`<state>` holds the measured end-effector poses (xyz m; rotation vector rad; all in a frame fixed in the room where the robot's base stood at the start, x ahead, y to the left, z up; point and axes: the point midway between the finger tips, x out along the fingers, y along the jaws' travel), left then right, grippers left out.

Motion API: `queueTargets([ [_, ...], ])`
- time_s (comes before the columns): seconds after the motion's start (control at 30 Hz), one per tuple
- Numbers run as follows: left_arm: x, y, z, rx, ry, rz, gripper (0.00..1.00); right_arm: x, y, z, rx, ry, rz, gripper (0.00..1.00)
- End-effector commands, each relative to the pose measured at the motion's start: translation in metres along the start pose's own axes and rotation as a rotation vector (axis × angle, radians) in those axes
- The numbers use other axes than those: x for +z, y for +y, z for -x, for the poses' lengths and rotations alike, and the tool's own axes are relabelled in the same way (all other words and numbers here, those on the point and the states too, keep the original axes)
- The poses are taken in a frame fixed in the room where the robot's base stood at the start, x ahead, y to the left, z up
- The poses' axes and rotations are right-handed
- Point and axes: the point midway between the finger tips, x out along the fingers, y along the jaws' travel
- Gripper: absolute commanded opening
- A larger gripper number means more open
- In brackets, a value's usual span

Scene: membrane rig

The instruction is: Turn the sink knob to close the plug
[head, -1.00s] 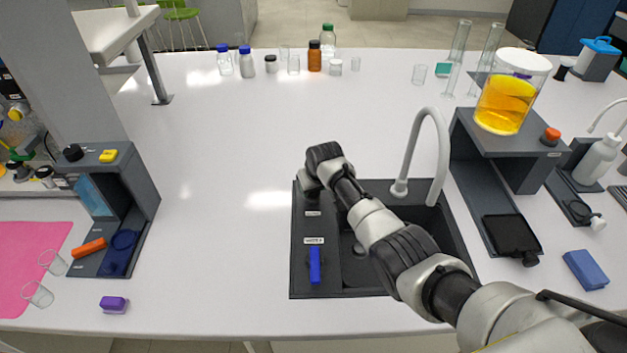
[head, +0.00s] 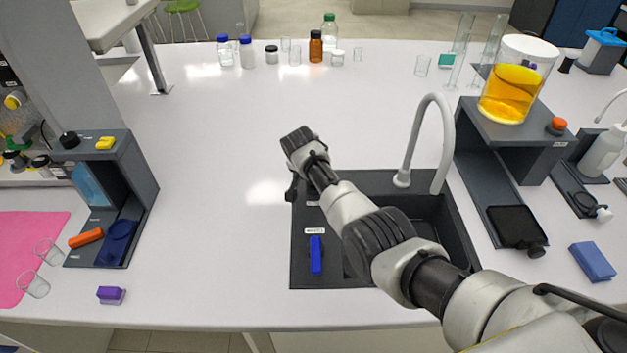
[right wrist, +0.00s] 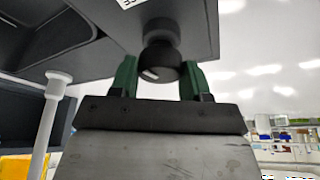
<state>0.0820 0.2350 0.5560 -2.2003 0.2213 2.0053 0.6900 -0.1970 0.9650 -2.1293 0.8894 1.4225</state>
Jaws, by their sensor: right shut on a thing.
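The dark sink (head: 300,272) is set in the white bench, right of centre in the head view. A round black knob (right wrist: 161,55) shows in the right wrist view on the dark sink panel (right wrist: 205,22). My right gripper (head: 292,190) is at the sink's back left corner, and the arm hides the knob in the head view. In the right wrist view, my right gripper (right wrist: 160,78) has its green fingers on both sides of the knob, shut on it. The plug is hidden behind my arm. My left gripper is not in view.
A blue handle (head: 316,256) sits on the sink's left panel. A white curved tap (head: 408,150) rises behind the basin. A grey stand (head: 473,190) with a yellow-liquid vessel (head: 510,95) is on the right.

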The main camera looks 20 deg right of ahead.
Motion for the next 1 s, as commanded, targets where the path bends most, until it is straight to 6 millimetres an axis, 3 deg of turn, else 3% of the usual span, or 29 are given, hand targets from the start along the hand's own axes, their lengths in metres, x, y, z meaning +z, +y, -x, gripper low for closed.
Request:
queueTargets([
  [0.1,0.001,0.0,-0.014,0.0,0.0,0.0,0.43,0.0,-0.002,-0.003,0.03,0.003,-0.081,0.23],
  [0.4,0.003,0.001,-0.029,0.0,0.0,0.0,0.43,0.0,-0.002,-0.001,0.088,0.001,-0.221,0.23],
  [1.0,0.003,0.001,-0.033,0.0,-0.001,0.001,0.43,-0.001,-0.001,0.001,0.109,0.0,-0.27,0.23],
])
